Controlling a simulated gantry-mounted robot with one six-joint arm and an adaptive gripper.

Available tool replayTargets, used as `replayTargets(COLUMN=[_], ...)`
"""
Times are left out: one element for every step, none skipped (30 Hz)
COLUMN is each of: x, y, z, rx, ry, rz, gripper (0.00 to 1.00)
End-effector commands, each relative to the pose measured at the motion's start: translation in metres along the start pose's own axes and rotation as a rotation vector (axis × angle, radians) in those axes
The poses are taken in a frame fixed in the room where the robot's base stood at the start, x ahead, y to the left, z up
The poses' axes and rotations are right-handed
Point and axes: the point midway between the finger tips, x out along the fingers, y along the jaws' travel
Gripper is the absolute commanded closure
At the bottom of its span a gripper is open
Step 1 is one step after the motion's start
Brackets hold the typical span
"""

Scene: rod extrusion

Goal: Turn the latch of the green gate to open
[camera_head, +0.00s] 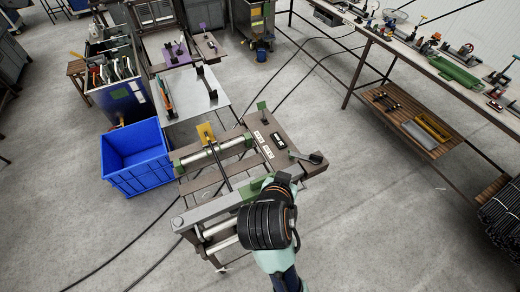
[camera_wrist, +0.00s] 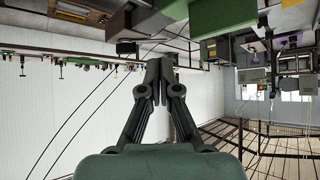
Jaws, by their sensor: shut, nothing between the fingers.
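The extrusion bench (camera_head: 214,205) stands below my arm in the head view. Green parts on it include a small upright tab (camera_head: 261,106), a block on the left (camera_head: 177,166) and a piece (camera_head: 252,188) beside my wrist. I cannot tell which is the green gate, and I cannot make out its latch. In the wrist view a large green block (camera_wrist: 222,17) shows at the top, above and right of my fingertips. My gripper (camera_wrist: 158,65) is shut and empty, apart from that block in the picture. In the head view my wrist hides the fingertips.
A blue crate (camera_head: 137,160) stands left of the bench. A yellow handle (camera_head: 206,132) and a dark lever (camera_head: 312,157) rise from the bench. A long worktable (camera_head: 440,75) with tools runs along the right. The floor between is open, with dark cables.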

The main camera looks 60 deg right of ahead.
Motion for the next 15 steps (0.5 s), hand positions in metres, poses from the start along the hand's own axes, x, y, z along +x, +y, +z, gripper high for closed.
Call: replayTargets(x=[0.002,0.003,0.006,0.009,0.013,0.019,0.024,0.030,0.039,0.045,0.052,0.061,0.067,0.074,0.083], y=[0.000,0.000,0.000,0.000,0.000,0.000,0.000,0.001,0.000,0.000,0.000,0.000,0.000,0.000,0.000], z=[0.001,0.001,0.001,0.001,0.001,0.001,0.001,0.001,0.001,0.001,0.001,0.001,0.000,0.001,0.001], rx=[-0.001,-0.001,-0.002,-0.002,-0.002,-0.002,-0.002,-0.001,-0.002,-0.002,-0.002,-0.002,-0.002,-0.002,-0.001], ry=[0.000,0.000,0.000,-0.001,0.000,-0.002,-0.001,-0.002,-0.002,-0.001,-0.002,-0.002,-0.001,-0.002,-0.002], rz=[0.001,0.001,0.002,0.003,0.003,0.003,0.003,0.004,0.004,0.003,0.004,0.004,0.003,0.003,0.003], gripper=[1.00,1.00,1.00,1.00,1.00,1.00,1.00,1.00,1.00,1.00,1.00,1.00,1.00,1.00,1.00])
